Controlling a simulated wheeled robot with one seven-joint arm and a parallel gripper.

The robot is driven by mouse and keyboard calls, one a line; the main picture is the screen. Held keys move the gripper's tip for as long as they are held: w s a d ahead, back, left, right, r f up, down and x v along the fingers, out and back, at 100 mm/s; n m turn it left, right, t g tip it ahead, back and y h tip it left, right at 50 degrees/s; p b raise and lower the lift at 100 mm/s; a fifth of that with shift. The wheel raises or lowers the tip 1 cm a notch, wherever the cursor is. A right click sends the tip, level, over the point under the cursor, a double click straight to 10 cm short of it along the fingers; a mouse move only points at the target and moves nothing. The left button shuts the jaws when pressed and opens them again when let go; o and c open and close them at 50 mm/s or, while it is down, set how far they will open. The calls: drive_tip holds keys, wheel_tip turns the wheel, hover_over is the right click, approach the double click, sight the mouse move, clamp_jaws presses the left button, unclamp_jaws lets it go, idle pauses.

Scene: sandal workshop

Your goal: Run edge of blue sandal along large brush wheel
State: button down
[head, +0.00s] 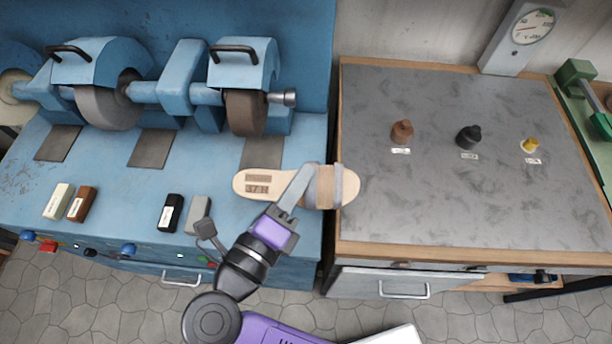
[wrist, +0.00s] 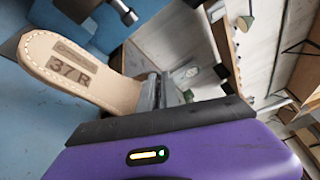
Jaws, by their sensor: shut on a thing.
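The sandal (head: 262,184) has a tan sole marked 37 R and grey-blue straps with a tan band. My gripper (head: 298,190) is shut on it near its middle, and the sandal lies roughly level above the right front of the blue bench. In the wrist view the sandal (wrist: 75,68) shows its marked end, and the strap side is hidden behind the fingers. A wide grey wheel (head: 108,104) and a brown wheel (head: 245,113) sit under blue hoods on the machine behind. I cannot tell which is the large brush wheel. The sandal is apart from both.
Dark pads lie below the wheels. White, brown, black and grey blocks (head: 198,213) lie on the bench front. A grey-topped table (head: 450,200) at right carries brown, black and yellow bottles. A dial scale (head: 525,35) stands behind it. The bench between pads and blocks is clear.

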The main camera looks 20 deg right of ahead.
drive_tip(key=shift+w+d+r, duration=0.25)
drive_tip(key=shift+w+d, duration=0.05)
drive_tip(key=shift+w, duration=0.55)
drive_tip(key=shift+w+d+r, duration=0.2)
drive_tip(key=shift+w+d, duration=0.1)
drive_tip(key=shift+w, duration=0.5)
drive_tip(key=shift+w+d+r, duration=0.25)
drive_tip(key=shift+w+d, duration=0.05)
drive_tip(key=shift+w, duration=0.55)
drive_tip(key=shift+w+d+r, duration=0.2)
drive_tip(key=shift+w+d, duration=0.1)
drive_tip(key=shift+w, duration=0.4)
drive_tip(key=shift+w+a+r+m+b, duration=0.15)
drive_tip(key=shift+a+b, duration=0.1)
drive_tip(key=shift+a, duration=0.3)
drive_tip(key=shift+w+a+f+m+b, duration=0.1)
drive_tip(key=shift+a+m+b, duration=0.15)
drive_tip(key=shift+a, duration=0.35)
drive_tip(key=shift+w+a+r+m+b, duration=0.1)
drive_tip(key=shift+a+b, duration=0.15)
drive_tip(key=shift+a, duration=0.3)
idle(0.5)
drive_tip(key=shift+w+a+b, duration=0.25)
drive_tip(key=shift+a+b, duration=0.2)
drive_tip(key=shift+a, duration=0.5)
idle(1.1)
drive_tip(key=shift+w+a, duration=0.1)
drive_tip(key=shift+a, duration=0.25)
drive_tip(key=shift+a, duration=0.2)
